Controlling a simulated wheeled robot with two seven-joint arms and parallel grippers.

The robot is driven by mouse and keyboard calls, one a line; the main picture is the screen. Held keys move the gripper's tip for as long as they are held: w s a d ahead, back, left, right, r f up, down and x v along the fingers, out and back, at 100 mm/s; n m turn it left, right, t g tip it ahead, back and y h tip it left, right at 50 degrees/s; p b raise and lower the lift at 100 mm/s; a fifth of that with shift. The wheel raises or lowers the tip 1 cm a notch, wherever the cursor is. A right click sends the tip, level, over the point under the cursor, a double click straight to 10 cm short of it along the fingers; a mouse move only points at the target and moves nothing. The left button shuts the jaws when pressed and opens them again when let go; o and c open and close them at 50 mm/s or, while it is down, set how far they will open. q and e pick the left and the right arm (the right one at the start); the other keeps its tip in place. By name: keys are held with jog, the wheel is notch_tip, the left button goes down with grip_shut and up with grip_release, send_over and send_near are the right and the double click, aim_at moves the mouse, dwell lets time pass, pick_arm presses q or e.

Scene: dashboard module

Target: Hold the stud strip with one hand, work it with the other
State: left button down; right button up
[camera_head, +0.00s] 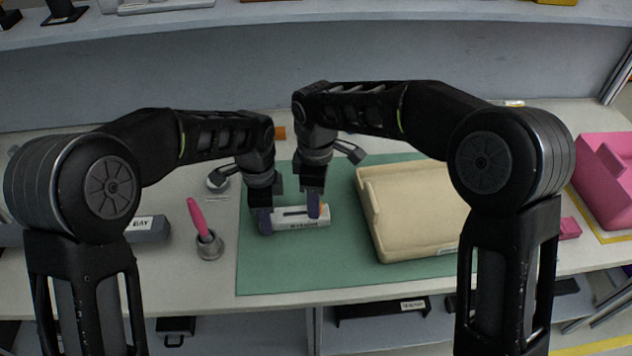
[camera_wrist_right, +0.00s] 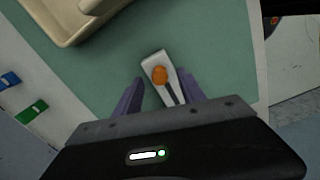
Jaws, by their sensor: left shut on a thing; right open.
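The stud strip (camera_head: 298,222) is a white bar with a dark slot and printed lettering on its front, lying on the green mat (camera_head: 300,270). An orange knob (camera_wrist_right: 159,74) sits near one end of the strip in the right wrist view. My left gripper (camera_head: 264,222) is shut on the strip's left end. My right gripper (camera_head: 314,208) is over the strip's right part. In the right wrist view its open fingers (camera_wrist_right: 160,95) stand on either side of the strip, apart from it. The strip's far end is hidden there by the gripper body.
A beige tray-like panel (camera_head: 385,245) lies on the mat to the right. A cup (camera_head: 209,247) with a pink-handled tool (camera_head: 196,215) stands to the left. A pink housing (camera_head: 605,170) is at the far right. The front of the mat is clear.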

jog(key=shift+f, duration=0.6)
grip_shut()
jog(key=shift+r, duration=0.2)
dwell(0.4)
jog(key=shift+r, duration=2.95)
